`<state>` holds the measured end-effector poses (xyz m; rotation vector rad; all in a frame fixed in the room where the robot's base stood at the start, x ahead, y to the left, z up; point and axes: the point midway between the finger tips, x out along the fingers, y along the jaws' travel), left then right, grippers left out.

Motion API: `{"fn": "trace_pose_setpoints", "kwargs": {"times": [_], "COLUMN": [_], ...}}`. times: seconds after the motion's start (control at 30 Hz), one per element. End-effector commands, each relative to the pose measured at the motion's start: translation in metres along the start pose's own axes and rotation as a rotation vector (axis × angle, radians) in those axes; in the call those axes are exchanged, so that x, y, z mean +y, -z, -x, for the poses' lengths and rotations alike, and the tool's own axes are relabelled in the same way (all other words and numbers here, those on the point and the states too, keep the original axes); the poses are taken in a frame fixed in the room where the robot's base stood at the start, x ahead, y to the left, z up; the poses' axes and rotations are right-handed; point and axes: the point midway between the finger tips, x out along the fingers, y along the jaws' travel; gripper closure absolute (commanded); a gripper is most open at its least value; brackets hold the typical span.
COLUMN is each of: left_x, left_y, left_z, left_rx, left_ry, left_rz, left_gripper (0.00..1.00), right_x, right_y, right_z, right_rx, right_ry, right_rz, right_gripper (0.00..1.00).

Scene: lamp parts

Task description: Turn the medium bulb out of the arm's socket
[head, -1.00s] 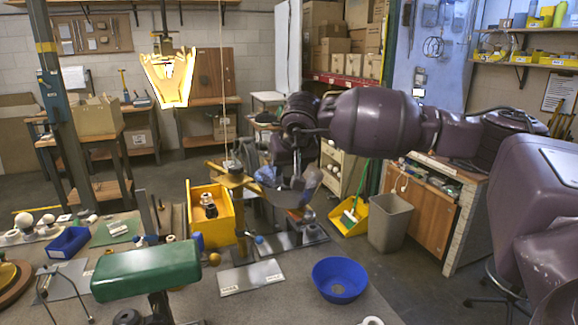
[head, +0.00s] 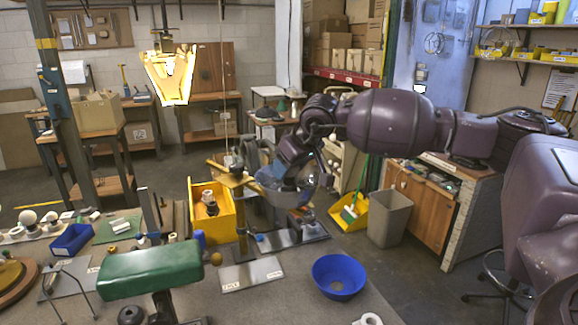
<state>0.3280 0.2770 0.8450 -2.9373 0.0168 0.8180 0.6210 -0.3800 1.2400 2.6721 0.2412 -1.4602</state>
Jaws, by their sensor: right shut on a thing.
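My right gripper (head: 279,172) is at the lamp arm (head: 229,174), at the grey, partly see-through bowl-shaped shade (head: 287,196). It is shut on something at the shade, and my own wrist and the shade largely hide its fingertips. I take the held thing to be the medium bulb, but its glass and the socket cannot be made out here. The lamp arm is a yellow-brown bar on a post rising from the bench. My left gripper is not in view.
A yellow bin (head: 194,226) with a dark and white part stands left of the lamp. A blue bowl (head: 339,268) and a labelled grey plate (head: 251,274) are in front. A green-topped lamp (head: 150,270) blocks the near left. White bulbs (head: 29,217) stand far left.

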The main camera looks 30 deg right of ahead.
Motion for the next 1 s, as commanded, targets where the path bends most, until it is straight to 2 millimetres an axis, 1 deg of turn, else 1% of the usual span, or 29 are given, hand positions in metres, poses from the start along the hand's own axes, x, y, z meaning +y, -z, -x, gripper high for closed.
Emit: {"fn": "trace_pose_setpoints", "kwargs": {"times": [0.17,0.43,0.6,0.83,0.87,0.9,0.97,1.0], "left_x": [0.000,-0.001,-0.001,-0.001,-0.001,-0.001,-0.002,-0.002], "left_y": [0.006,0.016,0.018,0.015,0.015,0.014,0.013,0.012], "left_z": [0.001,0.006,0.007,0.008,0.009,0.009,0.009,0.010], "left_rx": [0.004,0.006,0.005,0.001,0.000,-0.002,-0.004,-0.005], "left_ry": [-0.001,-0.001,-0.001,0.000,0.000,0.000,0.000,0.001], "left_rz": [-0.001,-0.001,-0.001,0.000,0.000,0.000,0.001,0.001], "left_gripper": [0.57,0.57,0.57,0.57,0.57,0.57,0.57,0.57], "right_x": [0.000,0.000,0.000,0.000,0.000,0.000,0.000,0.000], "right_y": [0.001,0.001,0.001,0.000,0.000,0.000,0.000,0.000], "right_z": [0.001,0.001,0.001,0.000,0.000,0.000,0.000,0.000], "right_rx": [-0.001,-0.001,0.000,0.001,0.000,0.000,0.000,0.000], "right_ry": [0.023,0.106,0.134,0.135,0.135,0.135,0.135,0.135], "right_rz": [0.033,0.162,0.207,0.210,0.210,0.210,0.210,0.210], "right_gripper": [0.69,0.69,0.69,0.69,0.49,0.43,0.34,0.33]}}
